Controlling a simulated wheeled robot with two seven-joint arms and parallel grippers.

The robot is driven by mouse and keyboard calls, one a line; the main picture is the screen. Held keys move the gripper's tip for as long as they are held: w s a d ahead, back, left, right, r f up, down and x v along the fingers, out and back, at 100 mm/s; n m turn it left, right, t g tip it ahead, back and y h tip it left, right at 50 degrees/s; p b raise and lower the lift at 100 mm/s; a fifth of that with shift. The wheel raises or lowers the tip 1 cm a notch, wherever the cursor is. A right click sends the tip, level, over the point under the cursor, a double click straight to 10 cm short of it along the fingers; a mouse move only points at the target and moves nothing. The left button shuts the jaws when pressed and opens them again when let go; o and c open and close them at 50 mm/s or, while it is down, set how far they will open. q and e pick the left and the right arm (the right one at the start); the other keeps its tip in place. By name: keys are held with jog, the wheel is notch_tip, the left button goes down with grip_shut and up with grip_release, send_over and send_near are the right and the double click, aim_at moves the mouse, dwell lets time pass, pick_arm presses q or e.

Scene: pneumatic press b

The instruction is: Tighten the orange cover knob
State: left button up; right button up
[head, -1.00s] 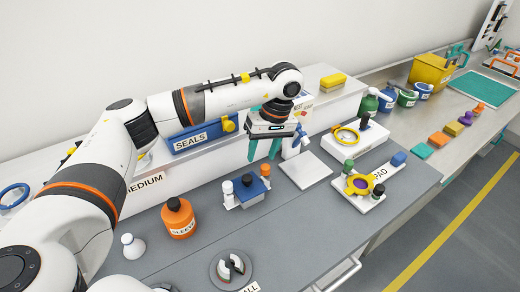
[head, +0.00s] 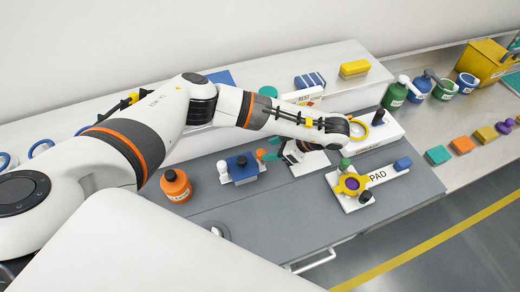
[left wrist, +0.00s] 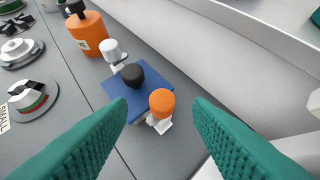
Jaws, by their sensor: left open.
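The orange cover knob (left wrist: 162,103) stands at the right end of a small fixture in the left wrist view. The fixture has a blue cover (left wrist: 128,88) with a black knob (left wrist: 133,75) on top and a white knob (left wrist: 111,50) at its far end. My right gripper is out of view.
An orange bottle (head: 175,185) stands left of the fixture. A raised white shelf (head: 300,62) runs behind.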

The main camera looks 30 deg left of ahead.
aim_at(261, 152)
pick_arm(q)
jog(key=x, duration=0.4)
jog(key=shift+w+a+f, duration=0.1)
jog(key=shift+f, duration=0.05)
jog(key=shift+a+f, duration=0.25)
jog(key=shift+a+f+p, duration=0.2)
jog(key=shift+f+p, duration=0.05)
jog(key=shift+p, duration=0.05)
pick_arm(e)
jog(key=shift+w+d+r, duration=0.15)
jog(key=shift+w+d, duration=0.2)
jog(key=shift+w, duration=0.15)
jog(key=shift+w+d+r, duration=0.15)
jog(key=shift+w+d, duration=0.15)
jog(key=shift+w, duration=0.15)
pick_arm(q)
jog(key=shift+c, duration=0.6)
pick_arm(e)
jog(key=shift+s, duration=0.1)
pick_arm(q)
jog(key=c, duration=0.9)
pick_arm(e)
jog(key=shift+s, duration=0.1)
